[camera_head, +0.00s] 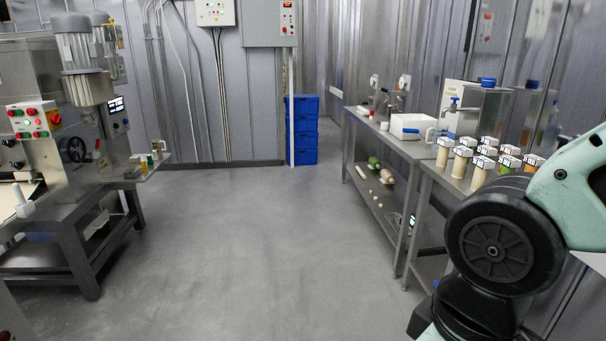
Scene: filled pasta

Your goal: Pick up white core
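I cannot tell for certain which thing is the white core. A pale rod-shaped piece (386,176) lies on the lower shelf of the steel table at the right, next to a green roll (374,163). A white upright piece (23,204) with a narrow top stands at the front of the machine at the far left. Several cream cylinders with white tops (481,172) stand on the right table. My arm fills the lower right, far from the left machine. My gripper is out of view.
The grey floor (240,230) is clear between the left machine (50,150) and the steel table (412,148) at the right. Blue crates (303,130) are stacked at the back wall. A white box (410,127) stands on the right table.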

